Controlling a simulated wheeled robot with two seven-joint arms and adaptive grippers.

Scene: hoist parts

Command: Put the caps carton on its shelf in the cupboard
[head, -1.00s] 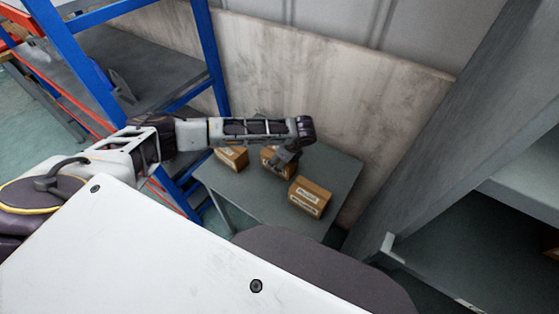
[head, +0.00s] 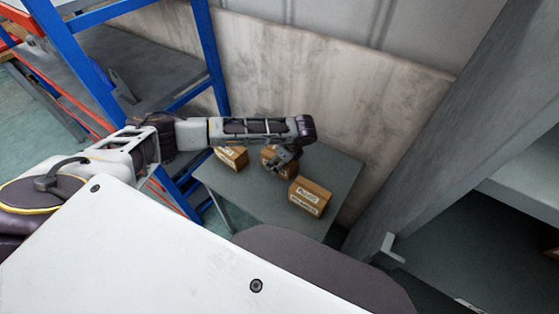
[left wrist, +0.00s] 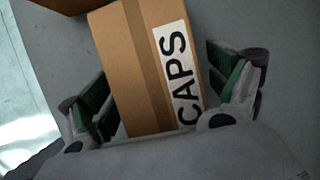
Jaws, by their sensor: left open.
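The caps carton (left wrist: 138,62) is a brown box with a white label reading CAPS, seen in the left wrist view. In the head view the carton (head: 268,158) stands on a small grey table, partly hidden by my gripper and arm. My left gripper (left wrist: 165,95) is open, with one finger on each side of the carton and a gap visible at the right finger. In the head view my left gripper (head: 283,165) is over the middle box. The cupboard (head: 450,235) stands at the right, with shelves partly in view. My right gripper is not in view.
Two other brown cartons stand on the grey table (head: 246,196): one at the left (head: 232,157), one at the right front (head: 310,196). A blue-framed rack (head: 212,60) stands at the left. A wall panel (head: 330,85) is behind the table.

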